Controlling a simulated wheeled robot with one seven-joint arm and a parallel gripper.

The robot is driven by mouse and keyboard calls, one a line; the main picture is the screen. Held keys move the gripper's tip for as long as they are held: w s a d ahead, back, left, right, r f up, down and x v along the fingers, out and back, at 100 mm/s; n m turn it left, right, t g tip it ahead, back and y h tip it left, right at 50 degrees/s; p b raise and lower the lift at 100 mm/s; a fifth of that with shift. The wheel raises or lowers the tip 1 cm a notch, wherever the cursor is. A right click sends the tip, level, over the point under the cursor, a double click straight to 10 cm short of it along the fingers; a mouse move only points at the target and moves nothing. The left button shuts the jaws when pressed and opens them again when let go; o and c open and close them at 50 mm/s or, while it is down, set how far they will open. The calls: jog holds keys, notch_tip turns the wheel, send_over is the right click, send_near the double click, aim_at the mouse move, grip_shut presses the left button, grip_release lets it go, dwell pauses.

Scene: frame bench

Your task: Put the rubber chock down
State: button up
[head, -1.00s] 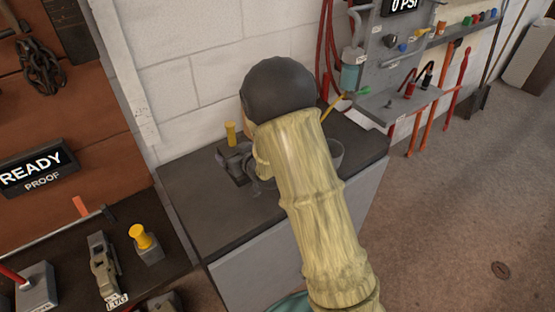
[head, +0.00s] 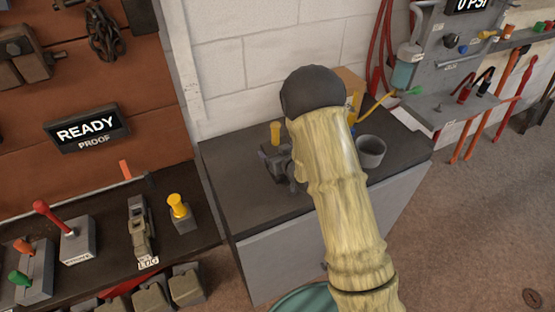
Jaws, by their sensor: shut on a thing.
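My gripper (head: 297,173) shows only in part, as dark grey pieces at the left edge of my pale arm, over the dark-topped cabinet (head: 225,165). My arm covers the rest of it. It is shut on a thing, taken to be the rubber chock. I cannot make out the chock's outline behind my arm, nor whether it touches the cabinet top. A dark block with a yellow post (head: 275,133) stands close to the left of my gripper.
A grey cup (head: 371,153) and a cardboard box stand on the cabinet to the right of my arm. The cabinet top's left front is clear. The left bench holds a yellow-knobbed block (head: 178,207) and a lug fixture (head: 139,230). A white wall stands behind.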

jog(key=shift+f+p, duration=0.3)
jog(key=shift+f, duration=1.6)
jog(key=shift+f, duration=0.15)
jog(key=o, duration=1.4)
jog(key=shift+o, duration=0.2)
jog(key=b+v, duration=0.2)
jog(key=v, duration=1)
